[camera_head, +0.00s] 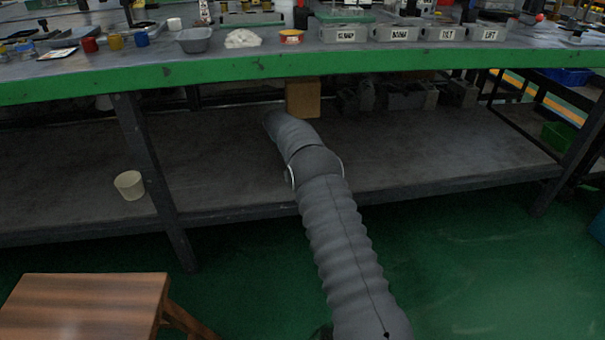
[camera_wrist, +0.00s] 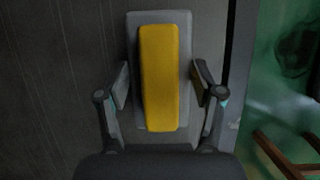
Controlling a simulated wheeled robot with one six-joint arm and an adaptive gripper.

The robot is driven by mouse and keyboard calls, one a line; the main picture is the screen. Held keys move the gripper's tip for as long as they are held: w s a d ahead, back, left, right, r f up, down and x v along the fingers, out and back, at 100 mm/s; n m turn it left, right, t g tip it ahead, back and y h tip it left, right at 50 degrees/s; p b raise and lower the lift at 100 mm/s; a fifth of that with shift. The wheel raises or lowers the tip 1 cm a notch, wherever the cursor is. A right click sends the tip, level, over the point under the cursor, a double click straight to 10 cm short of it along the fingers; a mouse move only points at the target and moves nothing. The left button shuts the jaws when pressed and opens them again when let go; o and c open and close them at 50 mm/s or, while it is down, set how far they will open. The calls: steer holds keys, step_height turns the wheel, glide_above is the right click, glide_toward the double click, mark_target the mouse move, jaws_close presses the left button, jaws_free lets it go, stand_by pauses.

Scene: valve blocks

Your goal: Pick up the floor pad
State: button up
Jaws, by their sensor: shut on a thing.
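In the wrist view, a long grey piece with a yellow block (camera_wrist: 165,85) along its top lies between my fingers; I take it to be the floor pad. Its grey border (camera_wrist: 136,50) shows around the yellow. My gripper (camera_wrist: 160,84) is shut on the pad, with one finger at each long side. A dark grey surface lies below; whether the pad touches it I cannot tell. In the head view my arm reaches under the bench to the lower shelf (camera_head: 220,170), and both gripper and pad are hidden.
The green-edged bench top (camera_head: 200,78) runs above my arm. A brown box (camera_head: 303,99) stands beyond my arm on the shelf, with grey blocks (camera_head: 405,97) to its right. A pale cup (camera_head: 129,185) is at left. A wooden stool (camera_head: 85,300) stands front left.

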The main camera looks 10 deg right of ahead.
step_height(320, 180, up, 3)
steer(key=shift+d+r, duration=0.1)
steer(key=s+d+r+p, duration=0.1)
steer(key=s+d+r, duration=0.5)
steer(key=s+d, duration=0.2)
steer(key=shift+d+r, duration=0.15)
steer(key=shift+r, duration=0.15)
